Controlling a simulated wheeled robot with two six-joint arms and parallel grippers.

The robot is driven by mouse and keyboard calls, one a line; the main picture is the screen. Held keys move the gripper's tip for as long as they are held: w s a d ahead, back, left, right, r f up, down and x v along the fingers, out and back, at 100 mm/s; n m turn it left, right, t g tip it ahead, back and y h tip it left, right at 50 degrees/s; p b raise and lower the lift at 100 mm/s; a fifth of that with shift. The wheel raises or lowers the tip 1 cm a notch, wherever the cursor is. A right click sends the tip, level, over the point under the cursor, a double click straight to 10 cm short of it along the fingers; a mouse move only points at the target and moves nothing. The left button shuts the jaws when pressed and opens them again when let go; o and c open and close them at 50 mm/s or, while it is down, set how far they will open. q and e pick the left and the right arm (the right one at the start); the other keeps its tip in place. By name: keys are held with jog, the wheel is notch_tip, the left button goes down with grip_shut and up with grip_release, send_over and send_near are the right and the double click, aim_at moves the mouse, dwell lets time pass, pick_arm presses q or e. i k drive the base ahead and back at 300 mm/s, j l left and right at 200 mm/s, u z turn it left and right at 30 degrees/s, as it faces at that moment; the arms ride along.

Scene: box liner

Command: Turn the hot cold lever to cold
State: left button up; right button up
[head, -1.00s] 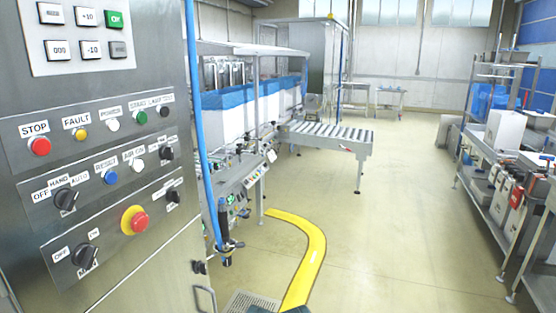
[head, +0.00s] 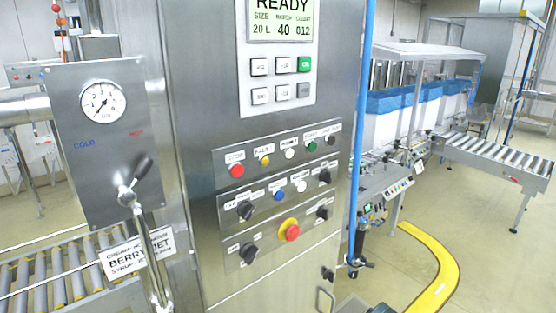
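The blue COLD label (head: 85,144) is to the left on the same grey panel (head: 75,180). A round pressure gauge (head: 103,101) sits above the labels. Neither of my grippers is in view.
A steel control cabinet (head: 225,180) with buttons, knobs and a READY display stands right of the lever. A roller conveyor (head: 60,280) runs below the panel. A vertical blue hose (head: 360,130) hangs at the cabinet's right edge. Open floor lies at the right.

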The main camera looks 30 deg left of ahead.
aim_at(126, 196)
jog(key=u, duration=2)
jog(key=k+l+u, duration=0.2)
jog(key=i+j, duration=0.05)
jog(key=i, duration=0.05)
